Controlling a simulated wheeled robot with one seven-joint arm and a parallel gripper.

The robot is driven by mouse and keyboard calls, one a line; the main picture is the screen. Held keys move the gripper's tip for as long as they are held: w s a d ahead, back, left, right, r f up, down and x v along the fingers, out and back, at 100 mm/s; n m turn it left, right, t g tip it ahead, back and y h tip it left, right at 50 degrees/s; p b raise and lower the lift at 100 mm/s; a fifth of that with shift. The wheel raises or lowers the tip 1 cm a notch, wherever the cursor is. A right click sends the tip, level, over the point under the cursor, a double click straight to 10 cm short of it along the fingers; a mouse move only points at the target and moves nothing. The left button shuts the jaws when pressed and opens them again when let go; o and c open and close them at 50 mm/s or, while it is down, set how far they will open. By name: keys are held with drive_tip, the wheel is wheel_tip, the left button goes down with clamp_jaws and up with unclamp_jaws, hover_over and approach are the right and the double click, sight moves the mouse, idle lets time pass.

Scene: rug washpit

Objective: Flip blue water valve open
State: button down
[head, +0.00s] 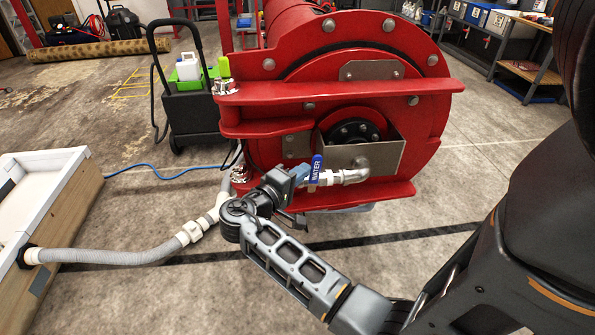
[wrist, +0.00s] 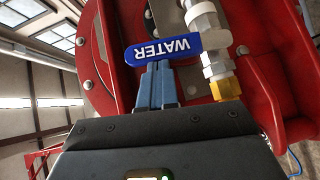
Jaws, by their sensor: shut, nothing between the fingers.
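The blue water valve handle (head: 317,168), lettered WATER, stands about upright in the head view, crosswise to its silver pipe fitting (head: 345,177) on the red drum machine. In the wrist view the handle (wrist: 165,49) lies across the picture, with the metal fitting (wrist: 208,45) at its right end. My gripper (head: 303,171) is just left of the handle in the head view. In the wrist view its blue-grey fingers (wrist: 156,78) are together, empty, with their tips at the handle's lower edge. I cannot tell whether they touch it.
The red machine (head: 262,127) fills the space behind the valve. A grey hose (head: 130,254) runs from a wooden-sided basin (head: 65,215) at left. A black cart (head: 190,115) stands behind. The floor at right is mostly clear.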

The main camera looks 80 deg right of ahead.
sight(319, 166)
drive_tip(key=shift+s+d+r+m+t+y+p, duration=0.2)
drive_tip(key=shift+s+r+m+t+y+p, duration=0.1)
drive_tip(key=shift+s+m+y+p, duration=0.15)
drive_tip(key=shift+s+d+r+m+t+y+p, duration=0.25)
drive_tip(key=shift+s+m+y+p, duration=0.1)
drive_tip(key=shift+s+y+p, duration=0.15)
drive_tip(key=shift+s+d+m+t+y+p, duration=0.2)
drive_tip(key=shift+s+m+t+y+p, duration=0.3)
drive_tip(key=shift+s+p, duration=0.15)
drive_tip(key=s+d+f+m+t+y+p, duration=0.1)
drive_tip(key=s+t, duration=0.1)
drive_tip(key=s+d+f+m+t+y+p, duration=0.1)
drive_tip(key=s+m+t+y+p, duration=0.1)
drive_tip(key=s+f+m+t+y+p, duration=0.1)
drive_tip(key=s+f+m+t, duration=0.1)
drive_tip(key=t, duration=0.1)
drive_tip(key=shift+s+d+p, duration=0.25)
drive_tip(key=shift+d+p, duration=0.05)
drive_tip(key=shift+d, duration=0.1)
drive_tip(key=shift+s+d+f, duration=0.1)
drive_tip(key=shift+s+f, duration=0.15)
drive_tip(key=shift+f, duration=0.3)
drive_tip(key=shift+s+f, duration=0.1)
drive_tip(key=shift+f, duration=0.05)
